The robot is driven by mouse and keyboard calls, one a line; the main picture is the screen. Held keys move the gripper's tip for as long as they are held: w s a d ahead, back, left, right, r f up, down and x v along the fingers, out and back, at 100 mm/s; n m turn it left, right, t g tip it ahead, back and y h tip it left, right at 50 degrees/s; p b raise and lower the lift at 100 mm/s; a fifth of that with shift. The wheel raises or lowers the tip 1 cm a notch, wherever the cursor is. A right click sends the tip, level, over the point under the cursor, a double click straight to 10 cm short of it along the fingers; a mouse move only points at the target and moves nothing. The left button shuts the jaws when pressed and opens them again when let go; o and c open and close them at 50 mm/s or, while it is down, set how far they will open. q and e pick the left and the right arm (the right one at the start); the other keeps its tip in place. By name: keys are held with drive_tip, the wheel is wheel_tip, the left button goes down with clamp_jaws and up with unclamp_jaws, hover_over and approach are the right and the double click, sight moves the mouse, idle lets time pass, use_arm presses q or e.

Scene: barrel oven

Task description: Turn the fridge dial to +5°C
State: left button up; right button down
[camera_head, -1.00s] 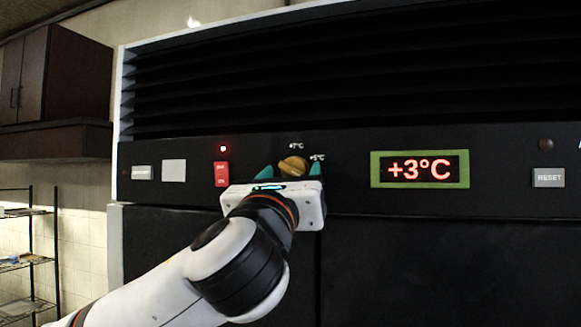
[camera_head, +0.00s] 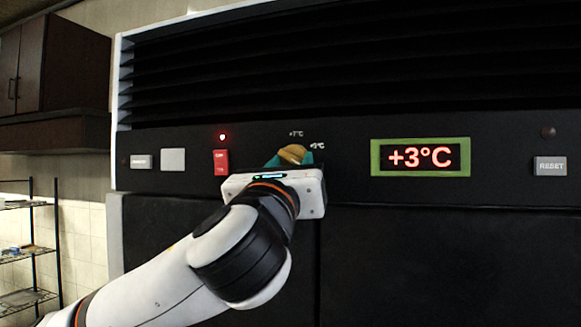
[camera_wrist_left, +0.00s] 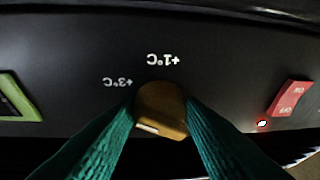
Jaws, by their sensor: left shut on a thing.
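The fridge dial (camera_head: 292,153) is a yellow-brown knob on the black front panel, with small white temperature labels above it and to its right. My left gripper (camera_head: 290,160) has its teal fingers closed on both sides of the dial. In the left wrist view, the dial (camera_wrist_left: 160,108) sits between the two fingertips, with a pale mark on its near face. The green-framed display (camera_head: 420,157) reads +3°C in red. My right gripper is not in view.
A red switch (camera_head: 221,162) with a lit red lamp (camera_head: 222,137) above it is left of the dial. A grey RESET button (camera_head: 550,166) is far right. Black vent slats lie above the panel. A wire shelf stands at far left.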

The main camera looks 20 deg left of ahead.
use_arm(q)
drive_tip(key=shift+n, duration=0.3)
drive_tip(key=shift+y+b, duration=0.35)
drive_tip(key=shift+y, duration=0.05)
drive_tip(key=n+g+y+b, duration=0.1)
drive_tip(key=n+b, duration=0.1)
drive_tip(key=n, duration=0.2)
drive_tip(key=n+g+y+b, duration=0.1)
drive_tip(key=n+b, duration=0.1)
drive_tip(key=n, duration=0.2)
drive_tip(key=n+g+y+b, duration=0.1)
drive_tip(key=n+y+b, duration=0.1)
drive_tip(key=n, duration=0.2)
drive_tip(key=shift+d+r+b, duration=0.3)
drive_tip(key=shift+d+r, duration=0.05)
drive_tip(key=shift+d, duration=0.05)
drive_tip(key=shift+r+n+g+b, duration=0.15)
drive_tip(key=shift+n+g+b, duration=0.35)
drive_tip(key=shift+n, duration=0.7)
